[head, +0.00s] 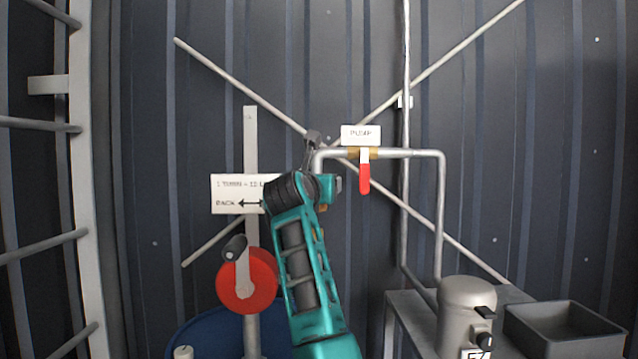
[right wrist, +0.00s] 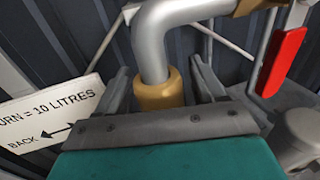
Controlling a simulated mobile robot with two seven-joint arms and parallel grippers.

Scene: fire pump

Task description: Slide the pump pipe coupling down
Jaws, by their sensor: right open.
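The pump pipe coupling (right wrist: 160,92) is a brass-coloured sleeve on the lower end of the bent grey pipe (right wrist: 152,40) in the right wrist view. My right gripper (right wrist: 159,68) is open, with one finger on each side of the coupling and pipe. Gaps show between the fingers and the coupling. The coupling's lower end is hidden behind the gripper body. In the head view my right arm rises from the bottom centre, and its wrist mostly covers the coupling and this pipe end (head: 318,158). My left gripper is not in view.
A red-handled valve (head: 364,178) hangs beneath the PUMP sign (head: 361,135), right of my wrist. A white sign (head: 232,194) and red wheel (head: 247,281) with a crank are left. A grey pump unit (head: 466,305) and open bin (head: 566,328) stand lower right. A ladder (head: 82,180) is far left.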

